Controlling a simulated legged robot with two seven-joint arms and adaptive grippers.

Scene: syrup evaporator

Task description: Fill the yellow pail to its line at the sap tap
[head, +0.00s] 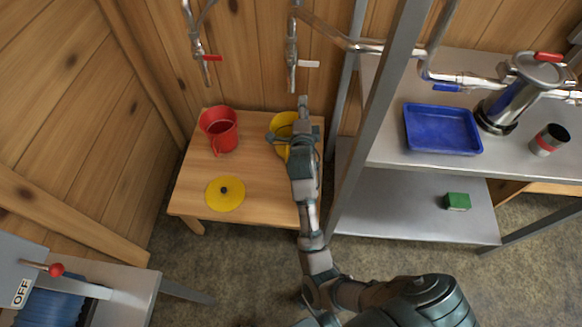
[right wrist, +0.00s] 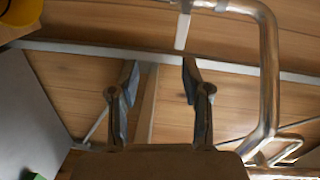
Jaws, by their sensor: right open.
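The yellow pail (head: 281,126) stands on the wooden table, largely hidden behind my right gripper and wrist. A yellow piece of it (right wrist: 14,45) shows at the left edge in the right wrist view. A tap with a white lever (head: 308,64) hangs on the wall above the pail. My right gripper (head: 303,102) is just below that tap, open and empty. In the right wrist view the white lever (right wrist: 183,31) lies just beyond the right finger of the open gripper (right wrist: 159,68), apparently without contact. My left gripper is out of view.
A red pail (head: 220,134) and a yellow lid with a dark knob (head: 225,194) are on the table (head: 258,200). A red-lever tap (head: 211,58) hangs left. A metal rack (head: 390,150) stands right, bearing a blue tray (head: 442,128) and a steel cylinder (head: 511,98).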

